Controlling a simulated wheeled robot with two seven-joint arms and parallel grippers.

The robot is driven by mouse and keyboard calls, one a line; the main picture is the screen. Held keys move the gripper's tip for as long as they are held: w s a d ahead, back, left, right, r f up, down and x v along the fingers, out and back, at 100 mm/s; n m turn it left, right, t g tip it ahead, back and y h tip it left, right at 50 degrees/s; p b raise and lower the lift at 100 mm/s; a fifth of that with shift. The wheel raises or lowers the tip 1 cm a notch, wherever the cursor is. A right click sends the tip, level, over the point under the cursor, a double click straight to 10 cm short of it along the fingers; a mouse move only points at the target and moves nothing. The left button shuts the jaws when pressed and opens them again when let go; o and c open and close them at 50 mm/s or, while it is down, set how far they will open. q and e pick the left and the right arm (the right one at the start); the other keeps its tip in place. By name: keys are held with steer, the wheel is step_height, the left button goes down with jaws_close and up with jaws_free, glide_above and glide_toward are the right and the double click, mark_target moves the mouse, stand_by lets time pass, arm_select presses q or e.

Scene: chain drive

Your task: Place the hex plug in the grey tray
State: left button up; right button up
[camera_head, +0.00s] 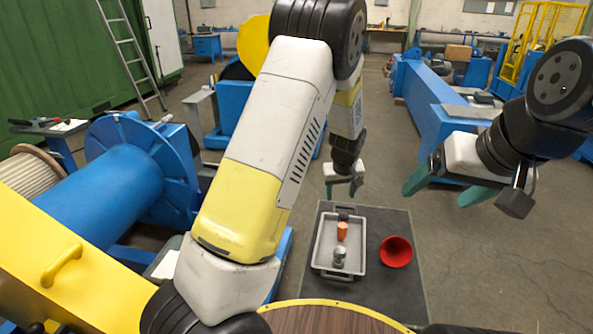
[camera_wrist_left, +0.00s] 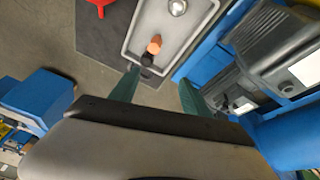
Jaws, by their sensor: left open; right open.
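The grey tray (camera_head: 318,245) lies on a dark mat; its rim also shows in the left wrist view (camera_wrist_left: 203,27). Inside the tray are an orange piece with a black end (camera_head: 342,232) and a silver metal piece (camera_head: 339,258). They also show in the left wrist view as the orange piece (camera_wrist_left: 154,44) and the silver piece (camera_wrist_left: 177,7). I cannot tell for certain which piece is the hex plug. My left gripper (camera_head: 342,190) is open and empty, above the far end of the tray. My right gripper (camera_head: 437,196) is open and empty, raised to the right.
A red funnel-like bowl (camera_head: 396,252) sits on the dark mat (camera_head: 385,290), right of the tray. A round wooden top with a yellow rim (camera_head: 330,318) is at the near edge. Blue machinery (camera_head: 120,190) stands left. Mat space beyond the bowl is clear.

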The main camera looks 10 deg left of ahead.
arm_select(q)
steer(key=s+a+r+h, duration=0.1)
steer(key=s+a+r, duration=0.25)
steer(key=r, duration=0.35)
steer(key=s+a+r+h, duration=0.1)
steer(key=s+a+r, duration=0.1)
steer(key=s+r, duration=0.3)
steer(key=s+a+r+m, duration=0.1)
steer(key=s+a+r, duration=0.1)
steer(key=s+r, duration=0.2)
steer(key=s+a+r+m+t, duration=0.1)
steer(key=s+r, duration=0.4)
steer(key=s, duration=0.6)
steer(key=s+a+r+m+t, duration=0.1)
steer(key=s+a+r, duration=0.2)
steer(key=s, duration=0.5)
steer(key=shift+s+a+r+m, duration=0.25)
steer(key=shift+a+r+m, duration=0.15)
steer(key=shift+r, duration=0.35)
